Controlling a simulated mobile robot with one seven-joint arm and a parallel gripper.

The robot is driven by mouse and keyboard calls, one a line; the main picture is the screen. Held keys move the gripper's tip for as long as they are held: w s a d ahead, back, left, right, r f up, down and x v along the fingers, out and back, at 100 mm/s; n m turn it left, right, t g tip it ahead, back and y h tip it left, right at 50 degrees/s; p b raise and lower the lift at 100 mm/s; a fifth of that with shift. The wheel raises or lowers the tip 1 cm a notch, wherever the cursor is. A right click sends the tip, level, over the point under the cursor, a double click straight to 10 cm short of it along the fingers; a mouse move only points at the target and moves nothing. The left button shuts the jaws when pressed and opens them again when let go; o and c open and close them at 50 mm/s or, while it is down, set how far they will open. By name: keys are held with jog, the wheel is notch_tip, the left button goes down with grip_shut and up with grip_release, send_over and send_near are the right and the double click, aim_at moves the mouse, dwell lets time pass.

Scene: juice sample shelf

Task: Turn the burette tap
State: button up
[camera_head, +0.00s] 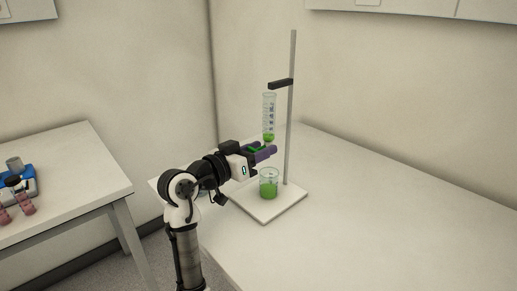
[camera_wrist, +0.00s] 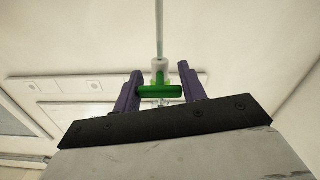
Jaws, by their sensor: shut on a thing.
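The burette (camera_head: 269,117) is a clear marked tube with green liquid near its bottom, held upright by a black clamp (camera_head: 281,84) on a metal stand rod (camera_head: 291,120). Its green tap (camera_wrist: 160,91) lies crosswise between the purple fingers in the wrist view. My gripper (camera_head: 262,152) reaches in from the left just below the tube and is shut on the tap (camera_head: 256,149). In the wrist view, my gripper (camera_wrist: 159,90) has one finger at each end of the tap handle. A glass beaker (camera_head: 269,185) with green liquid stands on the white stand base (camera_head: 267,212), below the burette.
The stand is on a white table (camera_head: 400,220) with clear room to the right and front. At the left, a separate white table (camera_head: 80,165) holds a blue item (camera_head: 22,176), a grey cup (camera_head: 14,163) and pinkish pieces. Walls close off the back.

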jog(key=o, duration=1)
jog(key=shift+c, duration=0.2)
jog(key=shift+s+a, duration=0.1)
jog(key=b+v, duration=0.3)
jog(key=v, duration=1)
jog(key=shift+s+a, duration=0.25)
